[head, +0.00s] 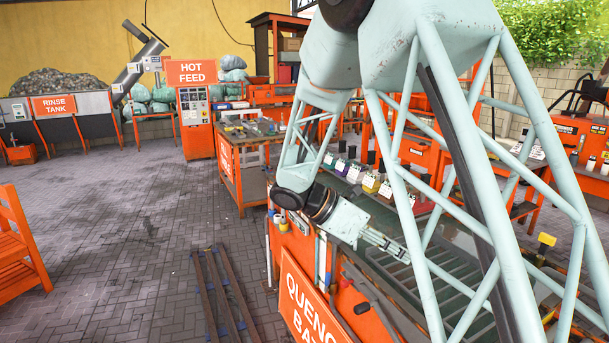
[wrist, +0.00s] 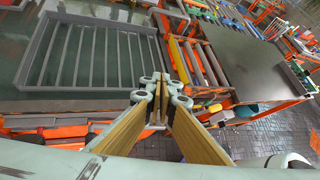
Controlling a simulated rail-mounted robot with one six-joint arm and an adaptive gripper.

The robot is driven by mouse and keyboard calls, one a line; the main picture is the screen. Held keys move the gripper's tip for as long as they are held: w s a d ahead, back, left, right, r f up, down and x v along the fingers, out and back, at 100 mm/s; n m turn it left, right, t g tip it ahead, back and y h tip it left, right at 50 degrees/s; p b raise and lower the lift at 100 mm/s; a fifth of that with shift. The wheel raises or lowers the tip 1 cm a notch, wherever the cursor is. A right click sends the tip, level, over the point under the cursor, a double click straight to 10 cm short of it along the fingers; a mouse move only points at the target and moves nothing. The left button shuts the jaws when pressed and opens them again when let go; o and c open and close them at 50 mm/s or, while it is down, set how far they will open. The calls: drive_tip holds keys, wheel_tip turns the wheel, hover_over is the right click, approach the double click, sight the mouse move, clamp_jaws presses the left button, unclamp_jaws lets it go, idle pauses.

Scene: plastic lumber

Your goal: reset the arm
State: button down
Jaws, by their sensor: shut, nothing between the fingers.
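My arm is a pale green lattice arm that fills the right half of the head view. Its wrist hangs over the orange quench bath (head: 308,302). My gripper (head: 402,254) points to the right and slightly down, above the bath's edge and slatted rack; part of the arm crosses in front of this area. In the wrist view my gripper (wrist: 162,85) has its tan-sided fingers converging, shut with nothing held. The grey slatted rack (wrist: 45,55) lies beyond the fingers at upper left, apart from them.
An orange-framed workbench (head: 240,137) stands behind the bath, with several small labelled containers (head: 371,182) nearby. Long dark rails (head: 228,300) lie on the paved floor. An orange bench (head: 18,245) is at far left. The paving (head: 130,215) between is mostly clear.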

drive_tip(key=s+d+r+m+y, duration=0.1)
drive_tip(key=s+r+m+y, duration=0.45)
drive_tip(key=s, duration=0.85)
drive_tip(key=s+r+m+y, duration=0.2)
drive_tip(key=s+r+m, duration=0.6)
drive_tip(key=s, duration=0.7)
drive_tip(key=s+a+m+t+y, duration=0.3)
drive_tip(key=s+m, duration=0.5)
drive_tip(key=s, duration=0.3)
drive_tip(key=shift+s+a+r+t+y, duration=0.3)
drive_tip(key=shift+a+t, duration=0.2)
drive_tip(key=shift+a, duration=0.45)
